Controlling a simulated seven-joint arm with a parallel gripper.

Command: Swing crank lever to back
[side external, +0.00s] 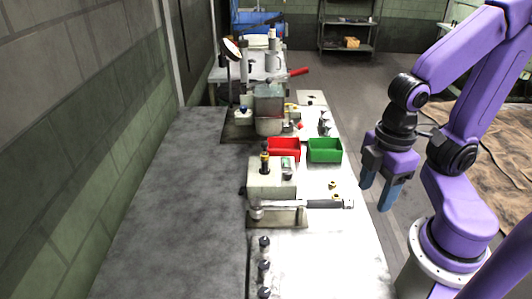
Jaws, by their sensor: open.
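A long dark metal bar (310,204), which looks like the crank lever, lies across the front of the grey machine block (272,180). Its round pivot end is at the left, and its other end points right to the table's right edge. My gripper (375,197) hangs to the right of the table edge, fingers pointing down. Its two blue fingers are apart with nothing between them. It is close to the right end of the bar but does not visibly touch it; the depth between them is hard to tell.
A red bin (284,147) and a green bin (325,150) stand behind the block. Farther back are a grey machine (269,108) and a red-handled lever (298,72). Several dark-topped posts (264,266) stand in front. The table's left side (170,200) is clear.

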